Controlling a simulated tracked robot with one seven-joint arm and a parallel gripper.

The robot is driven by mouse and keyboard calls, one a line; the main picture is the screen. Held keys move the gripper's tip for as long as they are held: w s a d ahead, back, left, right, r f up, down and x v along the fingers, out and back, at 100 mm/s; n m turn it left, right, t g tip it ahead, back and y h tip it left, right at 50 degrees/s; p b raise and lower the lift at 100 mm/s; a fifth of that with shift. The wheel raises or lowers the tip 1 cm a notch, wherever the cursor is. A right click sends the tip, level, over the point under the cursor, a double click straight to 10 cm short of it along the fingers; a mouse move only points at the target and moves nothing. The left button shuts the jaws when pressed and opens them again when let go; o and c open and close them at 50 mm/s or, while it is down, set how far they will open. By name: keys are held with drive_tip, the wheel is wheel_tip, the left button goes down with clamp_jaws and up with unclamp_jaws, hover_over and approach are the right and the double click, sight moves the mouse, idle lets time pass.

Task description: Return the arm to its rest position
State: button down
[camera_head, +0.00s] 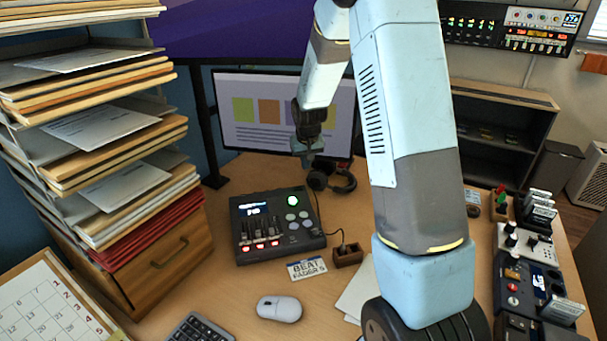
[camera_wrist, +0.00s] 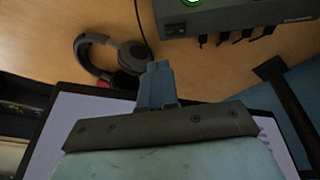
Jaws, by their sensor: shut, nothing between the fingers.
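My arm reaches up and over the desk, with its pale blue and grey links filling the right middle of the head view. My gripper (camera_head: 305,158) hangs in front of the monitor (camera_head: 245,105), above the back of the desk. In the wrist view my gripper (camera_wrist: 158,68) shows its two blue fingers together, with nothing between them. The black headphones (camera_head: 333,180) lie on the desk just below and right of the gripper. They also show beside the fingertips in the wrist view (camera_wrist: 88,52). Whether the fingers touch anything cannot be told.
A fader box (camera_head: 275,225), a mouse (camera_head: 279,309), a keyboard (camera_head: 200,330) and a "BEAT FADER" plate (camera_head: 306,268) lie on the desk. Stacked paper trays (camera_head: 90,120) stand at left. Several small devices (camera_head: 530,270) line the right edge.

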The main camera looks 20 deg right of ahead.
drive_tip(key=s+r+t, duration=0.1)
drive_tip(key=s+r, duration=1.7)
drive_tip(key=r, duration=0.3)
drive_tip(key=s+r, duration=0.2)
drive_tip(key=s, duration=0.8)
drive_tip(key=s+r+t, duration=0.1)
drive_tip(key=s, duration=0.9)
drive_tip(key=shift+a+r+y, duration=0.3)
drive_tip(key=shift+a+r, duration=0.05)
drive_tip(key=shift+a, duration=0.05)
drive_tip(key=c, duration=1.8)
unclamp_jaws()
